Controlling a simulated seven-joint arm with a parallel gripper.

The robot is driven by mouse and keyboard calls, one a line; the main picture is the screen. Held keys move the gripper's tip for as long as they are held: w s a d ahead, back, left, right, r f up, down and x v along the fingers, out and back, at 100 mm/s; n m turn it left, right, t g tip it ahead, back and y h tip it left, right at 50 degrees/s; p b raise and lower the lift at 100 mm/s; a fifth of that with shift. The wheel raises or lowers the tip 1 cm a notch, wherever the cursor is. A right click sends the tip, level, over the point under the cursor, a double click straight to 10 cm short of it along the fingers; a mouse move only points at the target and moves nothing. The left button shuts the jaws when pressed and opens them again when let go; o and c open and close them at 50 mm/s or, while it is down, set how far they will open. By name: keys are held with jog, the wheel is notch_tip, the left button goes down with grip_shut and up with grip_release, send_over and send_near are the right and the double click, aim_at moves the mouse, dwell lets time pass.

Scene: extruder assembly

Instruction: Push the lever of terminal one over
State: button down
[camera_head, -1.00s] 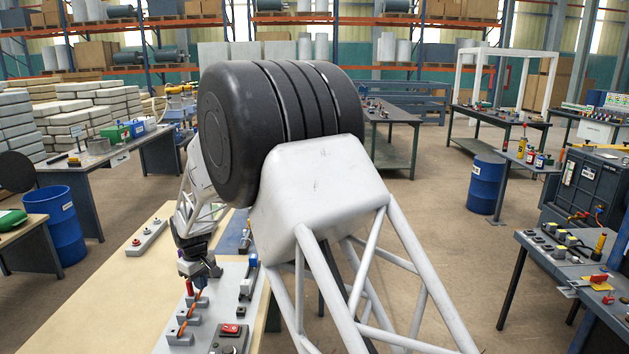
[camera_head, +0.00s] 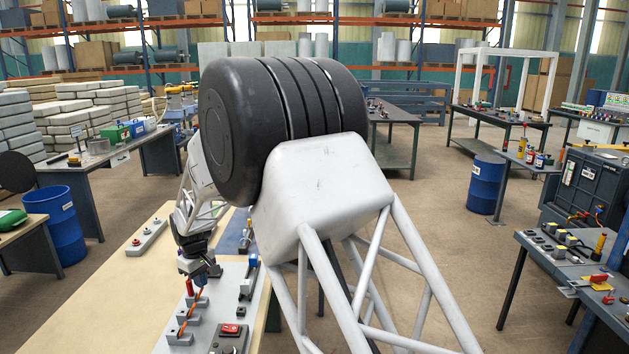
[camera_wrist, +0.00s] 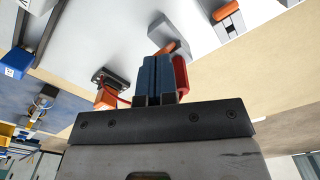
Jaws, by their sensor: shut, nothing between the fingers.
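A row of small grey terminals with orange levers stands on the light grey panel (camera_head: 213,318) in the head view. Orange levers show at the far one (camera_head: 197,296), the middle one (camera_head: 190,314) and the near one (camera_head: 182,329). My gripper (camera_head: 201,281) points down over the far terminal, its fingers closed and empty. In the wrist view its blue fingers (camera_wrist: 157,78) are together, overlapping a grey terminal block (camera_wrist: 178,45) with an orange lever (camera_wrist: 160,28). I cannot tell whether they touch, or which terminal is terminal one. A red part (camera_wrist: 181,76) shows beside the fingers.
A dark box with a red switch (camera_head: 231,329) sits at the panel's near end. A blue-topped clamp-like part (camera_head: 251,268) stands to the right of my gripper. A grey strip with round buttons (camera_head: 146,237) lies on the bare wooden table (camera_head: 105,305) farther back.

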jog(key=shift+r, duration=2)
notch_tip(320, 180, up, 8)
